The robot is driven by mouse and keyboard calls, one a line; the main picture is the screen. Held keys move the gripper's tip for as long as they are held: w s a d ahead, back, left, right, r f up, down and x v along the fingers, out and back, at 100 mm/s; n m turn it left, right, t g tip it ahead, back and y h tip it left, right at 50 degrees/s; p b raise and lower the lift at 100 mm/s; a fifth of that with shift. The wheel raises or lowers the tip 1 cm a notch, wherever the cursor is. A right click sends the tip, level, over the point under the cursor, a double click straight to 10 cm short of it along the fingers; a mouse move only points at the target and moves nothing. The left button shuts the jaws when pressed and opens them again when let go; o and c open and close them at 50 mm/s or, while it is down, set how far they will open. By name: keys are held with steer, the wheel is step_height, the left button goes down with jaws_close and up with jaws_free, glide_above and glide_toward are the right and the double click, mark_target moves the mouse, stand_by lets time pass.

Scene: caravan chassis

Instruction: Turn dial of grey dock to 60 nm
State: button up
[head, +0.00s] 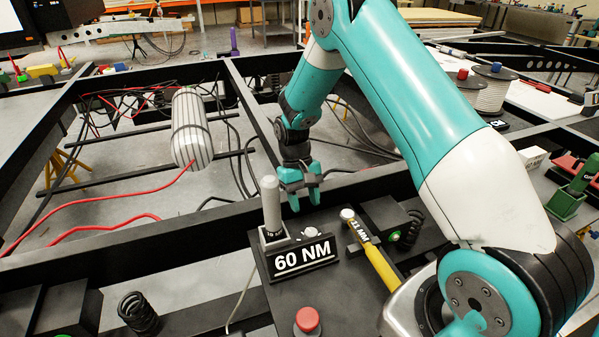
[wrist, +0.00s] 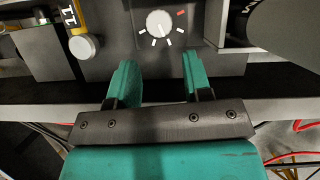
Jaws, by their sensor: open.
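The dock (head: 290,262) carries a black sign reading 60 NM and sits on a dark box in the head view. A grey cylindrical tool (head: 271,205) stands upright in it. The dial (head: 312,232) shows as a small pale knob behind the sign. In the wrist view the white round dial (wrist: 158,24) has white tick marks around it and one red tick at its upper right. Its pointer setting is too small to tell. My gripper (head: 303,203) is open and empty, just behind the dial; in the wrist view its teal fingers (wrist: 158,68) are apart, short of the dial.
A yellow tool (head: 378,262) labelled 11 NM lies right of the dock; its grey end (wrist: 84,47) shows left of the dial. A red button (head: 307,320) is in front. Black chassis beams (head: 150,232) run around; a striped cylinder (head: 189,128) is behind left.

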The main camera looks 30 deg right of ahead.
steer(key=v, duration=0.8)
steer(key=shift+w+r, duration=0.15)
steer(key=shift+r, duration=0.2)
steer(key=s+a+r+n+t, duration=0.1)
steer(key=s+r+t, duration=0.25)
steer(key=s, duration=0.45)
steer(key=s+a+r+t, duration=0.2)
steer(key=s+r+t, duration=0.1)
steer(key=s+r, duration=0.3)
steer(key=s+a+r+n+g+y, duration=0.1)
steer(key=s+a+r+n+y, duration=0.1)
steer(key=s+a, duration=0.4)
steer(key=s+a+r+n+g+y+p, duration=0.1)
steer(key=s+a+r+n, duration=0.4)
steer(key=s+a+r, duration=0.1)
steer(key=shift+s+a+r+n+y, duration=0.3)
steer(key=shift+s+a+y, duration=0.15)
steer(key=shift+a, duration=0.65)
